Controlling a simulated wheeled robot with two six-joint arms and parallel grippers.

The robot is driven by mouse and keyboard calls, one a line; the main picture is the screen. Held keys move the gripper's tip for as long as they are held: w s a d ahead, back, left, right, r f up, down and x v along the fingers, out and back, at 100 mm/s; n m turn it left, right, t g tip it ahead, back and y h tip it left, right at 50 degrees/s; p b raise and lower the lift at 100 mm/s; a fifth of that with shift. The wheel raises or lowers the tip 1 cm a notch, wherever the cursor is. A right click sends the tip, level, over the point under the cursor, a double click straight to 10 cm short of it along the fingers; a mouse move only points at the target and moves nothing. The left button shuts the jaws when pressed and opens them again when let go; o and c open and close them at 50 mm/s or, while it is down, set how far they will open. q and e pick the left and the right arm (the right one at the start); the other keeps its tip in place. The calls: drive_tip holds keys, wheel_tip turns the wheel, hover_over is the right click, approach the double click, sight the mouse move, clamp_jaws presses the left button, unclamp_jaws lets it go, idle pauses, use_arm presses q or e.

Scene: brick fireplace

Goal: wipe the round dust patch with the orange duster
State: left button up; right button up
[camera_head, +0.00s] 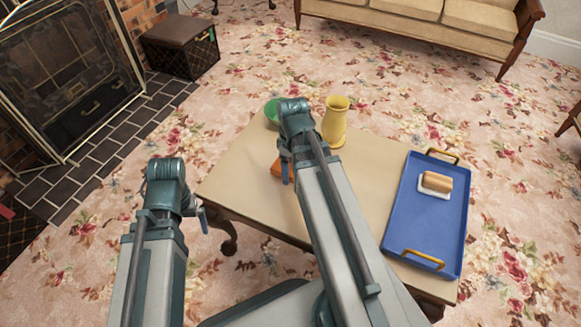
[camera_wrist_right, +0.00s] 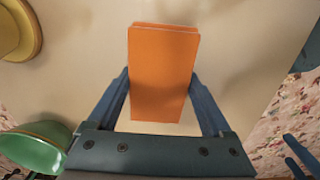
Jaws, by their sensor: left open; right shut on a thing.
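The orange duster (camera_wrist_right: 163,65) is a flat block in the right wrist view, between the two blue fingers of my right gripper (camera_wrist_right: 161,92), which is shut on it. In the head view, the duster (camera_head: 277,169) shows partly behind my right arm, over the left part of the beige table (camera_head: 245,165). I cannot tell whether it touches the tabletop. My left gripper (camera_head: 203,219) is open and empty, off the table's left edge; its fingers (camera_wrist_right: 300,155) also show in the right wrist view. I cannot make out the round dust patch in either view.
A green bowl (camera_head: 271,110) and a yellow vase (camera_head: 335,122) stand at the table's far edge, near my right gripper. A blue tray (camera_head: 426,225) with yellow handles holds bread on a white dish (camera_head: 435,185) at the right. The tabletop between vase and tray is clear.

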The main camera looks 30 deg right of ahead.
sight(261, 163)
drive_tip(key=shift+w+a, duration=0.1)
drive_tip(key=shift+w+a, duration=0.55)
drive_tip(key=shift+w, duration=0.15)
drive_tip(key=shift+w+a, duration=0.5)
drive_tip(key=shift+w, duration=0.2)
drive_tip(key=shift+w+a+r, duration=0.1)
drive_tip(key=shift+w+a, duration=0.35)
drive_tip(key=shift+w, duration=0.15)
drive_tip(key=shift+w+a, duration=0.4)
drive_tip(key=shift+w, duration=0.2)
drive_tip(key=shift+w+a, duration=0.15)
drive_tip(key=shift+w+a, duration=1.05)
drive_tip(key=shift+w, duration=0.25)
